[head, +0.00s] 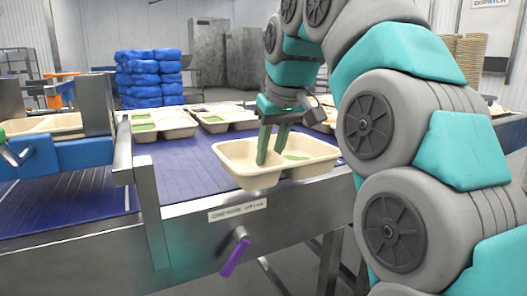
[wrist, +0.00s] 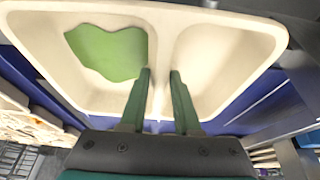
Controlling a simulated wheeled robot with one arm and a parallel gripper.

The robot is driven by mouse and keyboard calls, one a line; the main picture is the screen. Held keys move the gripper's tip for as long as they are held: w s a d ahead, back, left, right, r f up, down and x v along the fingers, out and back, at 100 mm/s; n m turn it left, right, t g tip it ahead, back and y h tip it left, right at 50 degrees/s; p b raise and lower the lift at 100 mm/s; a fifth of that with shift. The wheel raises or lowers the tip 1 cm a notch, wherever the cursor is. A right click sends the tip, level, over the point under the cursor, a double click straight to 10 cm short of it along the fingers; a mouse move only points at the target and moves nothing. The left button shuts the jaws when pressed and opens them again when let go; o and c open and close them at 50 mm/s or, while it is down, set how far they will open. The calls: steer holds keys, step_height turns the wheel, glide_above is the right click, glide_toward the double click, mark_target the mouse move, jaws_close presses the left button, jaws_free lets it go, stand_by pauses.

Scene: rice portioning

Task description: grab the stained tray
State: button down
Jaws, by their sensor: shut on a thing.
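The stained tray (head: 246,180) is a cream, two-compartment tray. It shows at the front edge of the blue conveyor, overlapping the front rail in the head view. A flat green stain (wrist: 108,52) lies in one compartment, the left one in the wrist view; the other compartment looks empty. My gripper (head: 269,157) reaches down into the tray. In the wrist view my gripper (wrist: 160,74) is shut on the tray's middle divider, one green finger on each side. I cannot tell how far the tray is above the belt.
The blue conveyor belt (head: 190,168) is bare left of the tray. Several cream trays with green patches, such as one tray (head: 163,133), stand farther back. Blue bundles (head: 150,78) are stacked behind. A metal front rail (head: 185,235) carries a purple-handled lever (head: 235,257).

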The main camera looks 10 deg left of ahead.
steer(key=s+d, duration=0.2)
steer(key=s, duration=0.1)
steer(key=s+d, duration=0.3)
steer(key=s+d+r+b, duration=0.1)
steer(key=s+d, duration=0.1)
steer(key=s, duration=0.1)
steer(key=shift+d+r, duration=0.1)
steer(key=shift+d, duration=0.3)
